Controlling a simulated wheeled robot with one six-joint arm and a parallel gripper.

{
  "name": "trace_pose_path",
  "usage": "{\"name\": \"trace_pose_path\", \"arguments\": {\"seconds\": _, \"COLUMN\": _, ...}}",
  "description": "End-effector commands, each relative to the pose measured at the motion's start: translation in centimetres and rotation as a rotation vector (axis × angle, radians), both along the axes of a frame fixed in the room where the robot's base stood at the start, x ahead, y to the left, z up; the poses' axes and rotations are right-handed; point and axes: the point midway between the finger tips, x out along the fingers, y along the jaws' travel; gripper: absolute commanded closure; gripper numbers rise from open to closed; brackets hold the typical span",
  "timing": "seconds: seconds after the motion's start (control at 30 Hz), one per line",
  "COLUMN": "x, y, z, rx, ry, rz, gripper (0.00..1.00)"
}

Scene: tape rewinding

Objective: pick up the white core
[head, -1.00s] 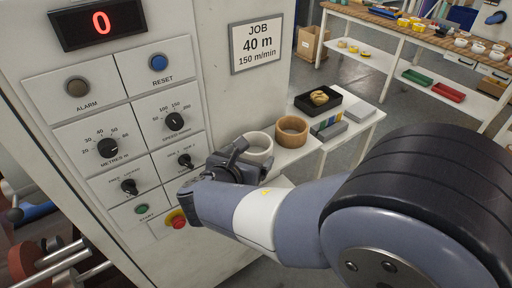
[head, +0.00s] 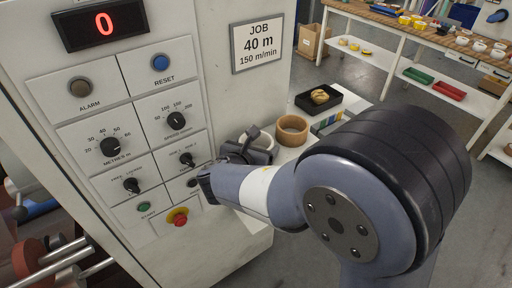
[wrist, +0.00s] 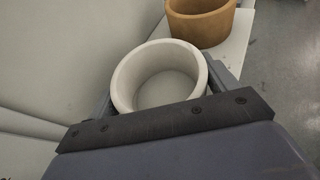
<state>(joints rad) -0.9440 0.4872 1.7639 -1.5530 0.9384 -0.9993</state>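The white core (wrist: 118,88) is a short, open-topped ring in the wrist view, seen from above at a slant. Parts of my gripper's fingers show at its left and right sides, and the dark gripper bar covers its near lower edge. In the head view the white core (head: 265,140) is mostly hidden behind my gripper (head: 247,146), at the near end of the white side table. My gripper is open around the core. The fingertips are hidden, so contact cannot be seen.
A brown core (head: 292,130) stands just beyond the white one and also shows in the wrist view (wrist: 203,25). A black tray (head: 333,103) with a tan item lies further back. The machine's control panel (head: 120,130) rises close on the left.

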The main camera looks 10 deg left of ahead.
Motion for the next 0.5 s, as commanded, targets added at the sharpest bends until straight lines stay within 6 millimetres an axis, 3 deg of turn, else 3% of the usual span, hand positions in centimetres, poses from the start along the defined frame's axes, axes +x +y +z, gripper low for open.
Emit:
{"name": "trace_pose_path", "arguments": {"seconds": 0.27, "x": -0.02, "y": 0.0, "z": 0.01, "rx": 0.0, "ry": 0.0, "rz": 0.0, "gripper": 0.42}}
{"name": "trace_pose_path", "arguments": {"seconds": 0.5, "x": -0.02, "y": 0.0, "z": 0.04, "rx": 0.0, "ry": 0.0, "rz": 0.0, "gripper": 0.43}}
